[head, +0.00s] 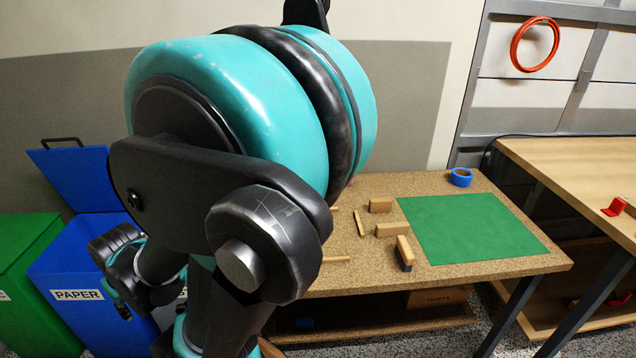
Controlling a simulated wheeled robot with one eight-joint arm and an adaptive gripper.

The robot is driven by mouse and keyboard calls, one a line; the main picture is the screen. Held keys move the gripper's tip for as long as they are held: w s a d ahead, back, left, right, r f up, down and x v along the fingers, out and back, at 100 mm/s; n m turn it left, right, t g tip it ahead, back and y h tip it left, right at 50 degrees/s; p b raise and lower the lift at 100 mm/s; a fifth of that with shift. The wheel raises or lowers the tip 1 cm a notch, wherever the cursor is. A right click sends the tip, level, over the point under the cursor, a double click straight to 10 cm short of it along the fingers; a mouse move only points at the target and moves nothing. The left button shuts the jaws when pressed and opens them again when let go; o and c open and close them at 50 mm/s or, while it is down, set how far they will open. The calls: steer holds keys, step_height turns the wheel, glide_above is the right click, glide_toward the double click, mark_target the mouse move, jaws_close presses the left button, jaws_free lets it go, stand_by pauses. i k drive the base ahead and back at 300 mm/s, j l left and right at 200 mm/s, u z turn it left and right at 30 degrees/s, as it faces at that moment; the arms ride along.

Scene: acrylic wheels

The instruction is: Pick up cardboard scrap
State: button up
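I cannot pick out a piece of cardboard scrap for certain. Small tan pieces lie on the speckled workbench (470,266): a block (380,205), a second block (392,229), a block with a dark end (404,247), and thin strips (361,223). My large teal and black arm hides the bench's left part. What looks like my gripper (122,308) hangs low at the left, in front of the blue bin marked PAPER (75,275), well away from the bench pieces. Its fingers are too small and dark to tell whether they are open.
A green mat (470,228) and a blue tape roll (461,177) lie on the bench. A box marked PARTS (440,297) sits on the shelf below. A green bin (22,260) stands at far left. A second table (580,170) is at right.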

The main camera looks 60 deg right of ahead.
mark_target(376, 205)
steer(key=k+l+z, duration=0.1)
steer(key=k+z, duration=0.15)
steer(key=k, duration=0.4)
steer(key=z, duration=1.95)
steer(key=i+j+z, duration=0.2)
steer(key=j, duration=0.25)
steer(key=j+z, duration=0.2)
steer(key=j, duration=0.25)
steer(key=k, duration=0.5)
steer(key=i, duration=0.5)
